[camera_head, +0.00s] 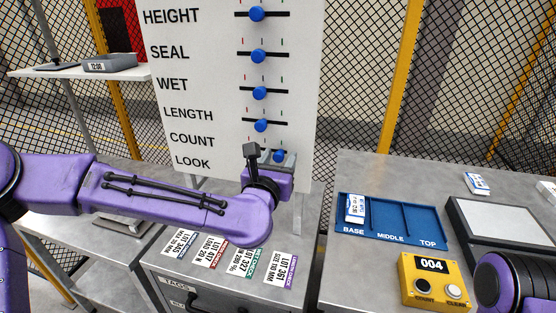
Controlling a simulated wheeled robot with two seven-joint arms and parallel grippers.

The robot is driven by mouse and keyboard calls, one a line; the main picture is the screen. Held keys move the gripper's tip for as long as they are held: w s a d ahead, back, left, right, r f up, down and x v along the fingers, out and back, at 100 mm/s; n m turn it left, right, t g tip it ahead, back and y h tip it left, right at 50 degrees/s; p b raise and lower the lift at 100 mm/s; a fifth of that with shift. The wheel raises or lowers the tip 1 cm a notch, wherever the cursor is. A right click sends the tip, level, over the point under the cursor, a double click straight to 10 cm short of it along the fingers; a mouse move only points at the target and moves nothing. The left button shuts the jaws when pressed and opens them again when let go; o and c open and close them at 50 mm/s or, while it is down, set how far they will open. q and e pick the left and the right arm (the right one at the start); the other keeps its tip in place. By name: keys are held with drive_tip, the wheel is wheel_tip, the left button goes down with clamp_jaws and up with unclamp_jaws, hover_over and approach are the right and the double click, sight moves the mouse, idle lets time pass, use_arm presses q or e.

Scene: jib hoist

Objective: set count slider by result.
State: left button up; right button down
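A white board (205,60) carries labelled rows of sliders with blue knobs. The COUNT label (192,140) is near its bottom. The count slider's blue knob (278,156) sits right of the middle of its row. My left gripper (270,155) is in front of this row, its fingers apart, one left of the knob and one close to its right side. I cannot tell whether a finger touches the knob. The gripper hides part of the track and the LOOK row. A yellow counter (423,269) reads 004. My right arm shows at lower right; its gripper is out of view.
Several lot tags (243,260) lie on the cabinet below the board. A blue tray (385,232) marked BASE, MIDDLE, TOP holds a small packet (355,208) in BASE. Another packet (477,183) and a dark-framed pad (505,228) are on the right table. A clock (109,63) stands on the left shelf.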

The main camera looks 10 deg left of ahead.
use_arm(q)
drive_tip(key=s+b, duration=0.3)
drive_tip(key=s, duration=0.7)
drive_tip(key=shift+s, duration=0.25)
drive_tip(key=shift+a, duration=0.1)
